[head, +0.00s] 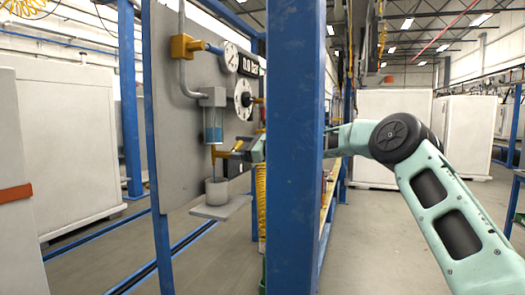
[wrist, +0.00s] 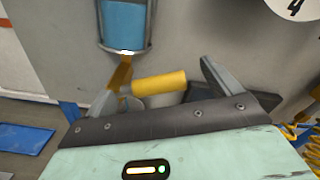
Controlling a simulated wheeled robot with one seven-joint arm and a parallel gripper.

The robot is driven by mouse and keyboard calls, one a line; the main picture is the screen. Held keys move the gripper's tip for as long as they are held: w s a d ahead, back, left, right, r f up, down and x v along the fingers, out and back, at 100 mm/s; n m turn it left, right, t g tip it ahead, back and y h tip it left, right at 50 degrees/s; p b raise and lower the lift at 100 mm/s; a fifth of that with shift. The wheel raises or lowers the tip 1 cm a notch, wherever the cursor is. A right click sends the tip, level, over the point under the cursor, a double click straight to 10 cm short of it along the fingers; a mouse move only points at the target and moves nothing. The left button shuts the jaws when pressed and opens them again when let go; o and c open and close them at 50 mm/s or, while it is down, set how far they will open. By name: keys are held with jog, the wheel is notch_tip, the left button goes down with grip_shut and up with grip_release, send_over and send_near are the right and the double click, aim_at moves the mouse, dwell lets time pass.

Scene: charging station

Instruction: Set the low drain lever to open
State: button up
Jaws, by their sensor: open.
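The low drain lever (head: 220,154) is yellow and sits under a clear bowl of blue liquid (head: 213,125) on the grey panel. In the wrist view the lever's yellow grip (wrist: 160,83) points right, nearly level, and its stem is below the bowl (wrist: 123,22). My gripper (wrist: 158,80) is open, with one finger on each side of the lever in the picture. I cannot tell whether a finger touches it. In the head view the blue post hides most of my gripper and forearm.
A grey cup (head: 217,192) stands on a small shelf (head: 222,208) below the lever. A blue post (head: 295,150) stands in front of my arm. A gauge (head: 231,57) and a round dial (head: 243,99) are higher on the panel. Yellow coiled hose (wrist: 309,140) hangs at right.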

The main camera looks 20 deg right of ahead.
jog(key=b+v, duration=0.1)
jog(key=v, duration=1.4)
jog(key=shift+s+d+b, duration=0.25)
jog(key=shift+s+b, duration=0.05)
jog(key=shift+b, duration=0.1)
jog(key=c, duration=0.7)
jog(key=p, duration=0.2)
jog(key=w+p, duration=0.1)
jog(key=p, duration=0.1)
jog(key=shift+d+f, duration=0.15)
jog(key=shift+d, duration=0.2)
jog(key=c, duration=1)
jog(key=f+p, duration=0.1)
jog(key=p, duration=0.2)
jog(key=w+f+p, duration=0.1)
jog(key=f+p, duration=0.1)
jog(key=p, duration=0.1)
jog(key=w+f+p, duration=0.1)
jog(key=p, duration=0.3)
jog(key=shift+d+f, duration=0.1)
jog(key=shift+f, duration=0.25)
grip_shut()
jog(key=w+a+r+p, duration=0.2)
jog(key=w+a+p, duration=0.2)
jog(key=a, duration=0.5)
jog(key=shift+w+r+y, duration=0.3)
jog(key=shift+w+r, duration=0.05)
jog(key=shift+w, duration=0.85)
